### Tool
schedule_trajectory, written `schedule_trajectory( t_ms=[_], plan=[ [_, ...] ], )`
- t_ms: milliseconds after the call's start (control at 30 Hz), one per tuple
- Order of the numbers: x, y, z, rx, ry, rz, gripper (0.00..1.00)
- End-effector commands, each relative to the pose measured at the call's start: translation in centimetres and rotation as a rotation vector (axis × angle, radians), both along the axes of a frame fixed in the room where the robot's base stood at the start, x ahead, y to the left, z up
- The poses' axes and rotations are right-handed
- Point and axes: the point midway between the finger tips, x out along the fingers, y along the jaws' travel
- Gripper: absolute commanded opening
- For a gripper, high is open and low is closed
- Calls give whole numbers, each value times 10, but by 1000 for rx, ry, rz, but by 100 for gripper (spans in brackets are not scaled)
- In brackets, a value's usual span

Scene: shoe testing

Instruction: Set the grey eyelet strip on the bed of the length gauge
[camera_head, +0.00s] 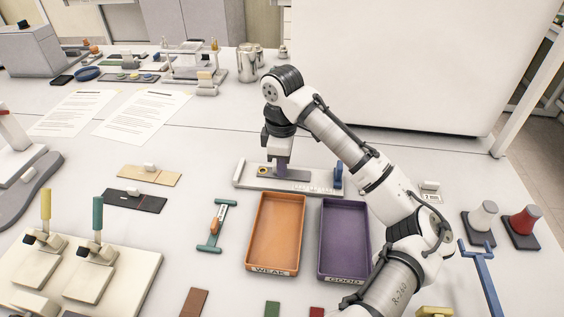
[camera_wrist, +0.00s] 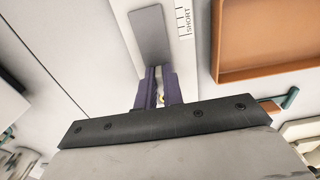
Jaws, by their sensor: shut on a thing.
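The length gauge (camera_head: 244,181) is a long pale bed with a blue block at its right end, behind the two trays. It also shows in the wrist view (camera_wrist: 172,50), with a printed scale and the word SHORT. The grey eyelet strip (camera_head: 296,175) lies along the line of the bed, with a gold eyelet near its left end. In the wrist view the strip (camera_wrist: 150,34) reaches out past the purple fingertips. My gripper (camera_head: 283,165) is shut on the strip, at or just above the bed; I cannot tell whether it touches. In the wrist view my gripper (camera_wrist: 157,88) hides part of the strip.
Tan (camera_head: 150,175) and black (camera_head: 135,201) pieces lie further left. A large white panel (camera_head: 400,70) stands behind.

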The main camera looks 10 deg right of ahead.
Motion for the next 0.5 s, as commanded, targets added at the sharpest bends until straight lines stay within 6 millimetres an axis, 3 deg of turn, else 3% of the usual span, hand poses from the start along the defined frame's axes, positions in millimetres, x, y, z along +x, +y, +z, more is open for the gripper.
schedule_trajectory(
  t_ms=[33,233,500],
  plan=[
    [0,0,-1,0,0,0,10],
    [0,0,0,0,0,0,34],
    [0,0,0,0,0,0,34]
  ],
)
